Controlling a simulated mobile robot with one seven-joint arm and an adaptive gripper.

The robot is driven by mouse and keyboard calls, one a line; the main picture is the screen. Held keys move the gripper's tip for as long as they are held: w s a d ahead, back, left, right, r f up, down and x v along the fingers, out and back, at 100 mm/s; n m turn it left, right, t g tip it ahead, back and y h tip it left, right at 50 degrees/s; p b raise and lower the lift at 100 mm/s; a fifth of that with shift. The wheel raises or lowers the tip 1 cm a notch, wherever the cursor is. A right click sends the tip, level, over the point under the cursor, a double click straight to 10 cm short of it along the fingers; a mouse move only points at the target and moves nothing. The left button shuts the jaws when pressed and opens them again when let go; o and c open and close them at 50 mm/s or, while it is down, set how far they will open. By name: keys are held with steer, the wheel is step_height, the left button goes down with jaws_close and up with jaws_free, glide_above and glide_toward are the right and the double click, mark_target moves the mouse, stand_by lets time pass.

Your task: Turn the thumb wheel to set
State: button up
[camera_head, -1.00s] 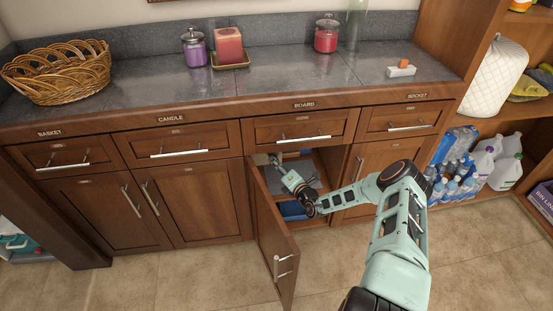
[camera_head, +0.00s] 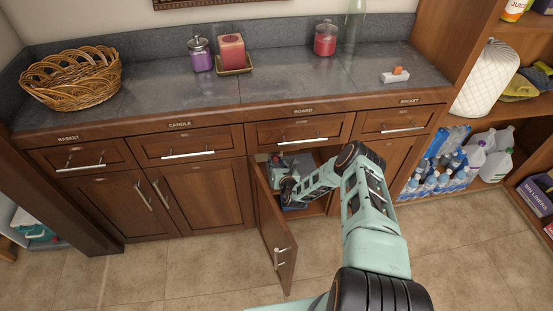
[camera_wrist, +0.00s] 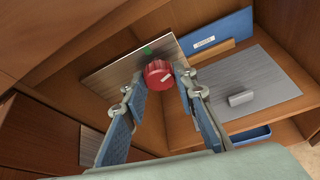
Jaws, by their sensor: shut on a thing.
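A red thumb wheel (camera_wrist: 157,70) with a white line on its face sits on a metal plate (camera_wrist: 112,76) inside the cabinet. The line points to the right and slightly up or down; I cannot tell exactly. A green mark (camera_wrist: 147,50) is on the plate above the wheel. My gripper (camera_wrist: 159,82) has its two blue-padded fingers on either side of the wheel, shut on it. In the head view my gripper (camera_head: 279,168) reaches into the open cabinet below the board drawer; the wheel is too small to make out there.
The cabinet door (camera_head: 275,235) stands open in front, left of my arm. Inside are a blue panel (camera_wrist: 222,35) with a label, a grey plate (camera_wrist: 262,85) with a small handle, and a blue tray (camera_wrist: 250,135). Cabinet walls are close around my gripper.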

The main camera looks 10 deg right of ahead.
steer(key=shift+n+h, duration=0.3)
steer(key=shift+n, duration=0.1)
steer(key=shift+p, duration=0.3)
steer(key=o, duration=1.1)
steer(key=shift+s, duration=0.1)
steer(key=shift+v, duration=3.7)
steer(key=shift+a, duration=0.1)
